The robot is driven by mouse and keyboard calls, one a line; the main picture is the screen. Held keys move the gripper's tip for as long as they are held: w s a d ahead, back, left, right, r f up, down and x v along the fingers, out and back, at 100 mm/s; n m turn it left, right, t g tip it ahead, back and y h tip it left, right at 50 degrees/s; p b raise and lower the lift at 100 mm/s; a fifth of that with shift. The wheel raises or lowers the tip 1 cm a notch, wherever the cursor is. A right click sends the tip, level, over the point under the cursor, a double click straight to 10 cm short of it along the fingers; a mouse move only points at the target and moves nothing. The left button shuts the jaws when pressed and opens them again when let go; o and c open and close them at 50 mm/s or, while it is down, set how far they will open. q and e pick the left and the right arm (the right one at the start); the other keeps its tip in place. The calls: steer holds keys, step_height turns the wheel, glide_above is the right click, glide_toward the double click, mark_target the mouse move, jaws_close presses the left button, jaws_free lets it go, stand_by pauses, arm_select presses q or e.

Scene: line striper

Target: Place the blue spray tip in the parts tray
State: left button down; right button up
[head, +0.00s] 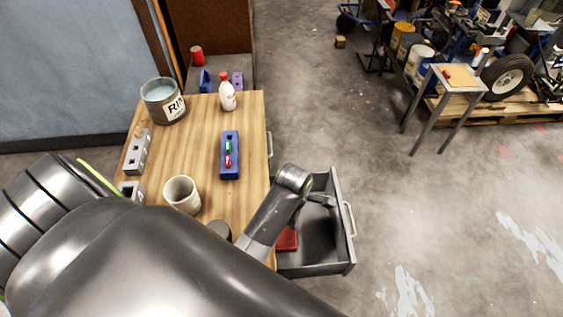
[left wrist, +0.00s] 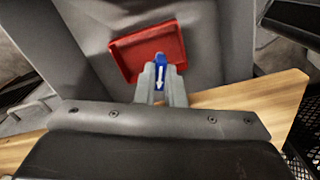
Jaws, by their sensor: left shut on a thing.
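My left gripper (left wrist: 161,80) is shut on the blue spray tip (left wrist: 160,61), which has a white arrow mark and sticks out between the fingertips. In the left wrist view the tip overlaps the lower edge of a shallow red tray (left wrist: 128,50); I cannot tell its height above it. The red tray lies in an open grey drawer and shows partly in the head view (head: 288,240), behind my arm. In the head view my left gripper (head: 323,200) is over the drawer, and the tip cannot be made out there. My right gripper is not in view.
The drawer (head: 318,268) juts from a wooden bench (head: 190,145). The bench holds a blue holder (head: 229,171) with red and green tips, a white-grey cup (head: 181,194), a paint tin (head: 162,102) and a red-capped bottle (head: 227,95). The drawer's right part looks empty.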

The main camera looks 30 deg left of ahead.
arm_select(q)
step_height(320, 180, down, 11)
steer(key=shift+r, duration=0.1)
stand_by(0.5)
steer(key=shift+f, duration=0.2)
steer(key=c, duration=1.5)
jaws_free()
steer(key=shift+r, duration=0.1)
step_height(320, 180, up, 12)
steer(key=shift+r, duration=0.15)
